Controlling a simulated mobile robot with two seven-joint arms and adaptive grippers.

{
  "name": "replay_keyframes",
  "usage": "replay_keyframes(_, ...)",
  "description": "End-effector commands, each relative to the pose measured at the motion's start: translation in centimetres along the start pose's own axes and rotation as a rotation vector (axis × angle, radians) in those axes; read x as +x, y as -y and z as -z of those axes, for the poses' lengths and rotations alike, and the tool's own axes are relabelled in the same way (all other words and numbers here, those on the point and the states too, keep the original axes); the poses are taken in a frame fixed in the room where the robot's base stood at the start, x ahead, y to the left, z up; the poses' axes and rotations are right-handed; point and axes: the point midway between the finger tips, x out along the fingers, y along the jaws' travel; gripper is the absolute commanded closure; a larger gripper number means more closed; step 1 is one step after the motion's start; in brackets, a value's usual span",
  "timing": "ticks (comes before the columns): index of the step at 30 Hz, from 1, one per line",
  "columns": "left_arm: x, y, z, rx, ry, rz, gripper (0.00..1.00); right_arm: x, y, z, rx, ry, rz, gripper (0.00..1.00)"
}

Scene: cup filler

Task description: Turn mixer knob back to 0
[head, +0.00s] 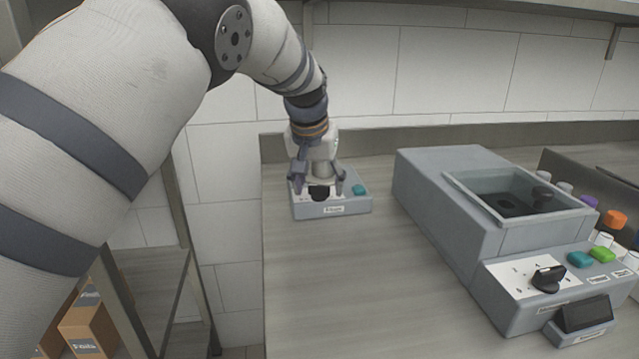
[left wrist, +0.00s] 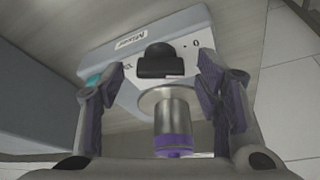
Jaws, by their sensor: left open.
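The mixer (head: 333,207) is a small grey box at the back left of the counter, with a teal button (head: 358,189) on its right. Its black knob (head: 319,193) also shows in the left wrist view (left wrist: 160,61), between a "0" mark and another number mark. I cannot tell exactly where its pointer aims. My right gripper is not in view.
A larger grey machine (head: 450,205) with a glass-topped opening, black knob (head: 548,278) and coloured buttons stands to the right. Several coloured containers (head: 613,219) stand at the far right. The counter (head: 380,290) between is clear. A shelf with boxes (head: 90,325) is at lower left.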

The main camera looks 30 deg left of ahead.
Motion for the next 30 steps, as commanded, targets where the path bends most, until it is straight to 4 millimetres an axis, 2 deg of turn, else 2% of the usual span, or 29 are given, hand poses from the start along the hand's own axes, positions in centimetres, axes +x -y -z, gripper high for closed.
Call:
replay_keyframes(7,0.07,0.03,0.08,0.0,-0.003,0.0,0.42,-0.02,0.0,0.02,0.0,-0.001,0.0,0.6)
replay_keyframes(8,0.07,0.03,0.07,0.0,-0.003,0.0,0.44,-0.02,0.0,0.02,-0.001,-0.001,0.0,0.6)
replay_keyframes(14,0.07,0.03,0.06,0.0,-0.002,0.0,0.89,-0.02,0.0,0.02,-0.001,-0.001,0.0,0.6)
replay_keyframes(20,-0.03,-0.04,0.08,-0.04,-0.002,0.018,0.9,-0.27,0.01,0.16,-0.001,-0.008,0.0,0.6)
replay_keyframes(23,-0.04,-0.12,0.14,-0.153,-0.004,0.068,0.9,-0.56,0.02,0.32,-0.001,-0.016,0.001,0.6)
replay_keyframes(30,0.4,-0.22,0.04,-0.391,0.0,0.165,0.9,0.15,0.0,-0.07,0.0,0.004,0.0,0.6)
